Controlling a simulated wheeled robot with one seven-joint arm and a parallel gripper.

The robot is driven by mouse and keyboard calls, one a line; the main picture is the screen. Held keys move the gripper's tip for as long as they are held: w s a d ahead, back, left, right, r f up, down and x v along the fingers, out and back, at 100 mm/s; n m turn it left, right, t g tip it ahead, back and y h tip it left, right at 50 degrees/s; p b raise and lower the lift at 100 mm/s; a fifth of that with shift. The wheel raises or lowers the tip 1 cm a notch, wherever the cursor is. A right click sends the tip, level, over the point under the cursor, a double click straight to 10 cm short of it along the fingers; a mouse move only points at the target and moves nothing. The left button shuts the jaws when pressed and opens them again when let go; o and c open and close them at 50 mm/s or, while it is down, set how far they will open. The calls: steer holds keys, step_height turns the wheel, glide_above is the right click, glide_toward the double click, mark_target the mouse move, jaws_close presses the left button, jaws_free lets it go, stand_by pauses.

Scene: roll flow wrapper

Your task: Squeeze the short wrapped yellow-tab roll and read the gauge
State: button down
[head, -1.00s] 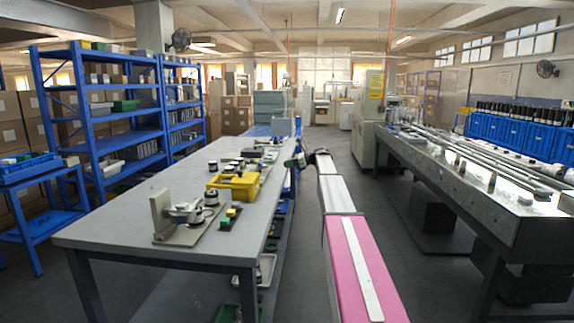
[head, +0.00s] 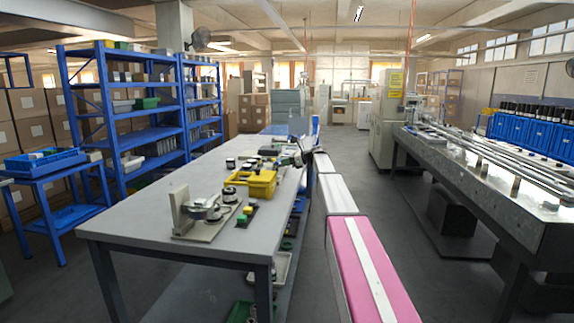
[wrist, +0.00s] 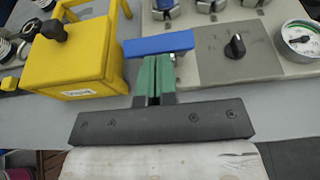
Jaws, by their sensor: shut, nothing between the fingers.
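My gripper (wrist: 153,76) is shut and empty, its green fingertips together in the wrist view. The fingertips are just below a blue bar (wrist: 158,44), and I cannot tell whether they touch it. A round white-faced gauge (wrist: 298,40) sits at the right edge on a light plate; its reading is too small to tell. A grey panel with a black knob (wrist: 235,46) lies between bar and gauge. In the head view my gripper is small, over the far right side of the table. I cannot pick out the short wrapped yellow-tab roll with certainty.
A yellow box (wrist: 70,62) with a black knob stands left of my fingers. Several metal clamps (wrist: 205,5) line the top edge. The grey table (head: 150,205) holds a yellow crate (head: 262,180) and a beige fixture (head: 190,228). The aisle right of my arm is clear.

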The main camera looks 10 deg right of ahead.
steer(key=shift+w+a+r, duration=0.1)
steer(key=shift+a+r, duration=0.15)
steer(key=shift+a+r+h, duration=0.1)
steer(key=shift+r+h, duration=0.05)
steer(key=shift+h, duration=0.25)
steer(key=a+h, duration=0.1)
steer(key=w+a+r+g+h, duration=0.1)
steer(key=h, duration=0.1)
steer(key=a+r+h, duration=0.1)
steer(key=shift+w+a+r+g+h, duration=0.1)
steer(key=shift+w+a+g+h, duration=0.1)
steer(key=shift+a+g+h, duration=0.15)
steer(key=shift+w+a+r+g+h, duration=0.1)
steer(key=shift+w+a+g+h, duration=0.1)
steer(key=shift+a+h, duration=0.4)
steer(key=shift+w+a+g+h, duration=0.2)
steer(key=shift+a+h, duration=0.15)
steer(key=shift+a, duration=0.4)
steer(key=shift+w+a+r+g+h, duration=0.1)
steer(key=shift+w+a+g+h, duration=0.1)
steer(key=shift+a+h, duration=0.4)
steer(key=shift+a, duration=0.1)
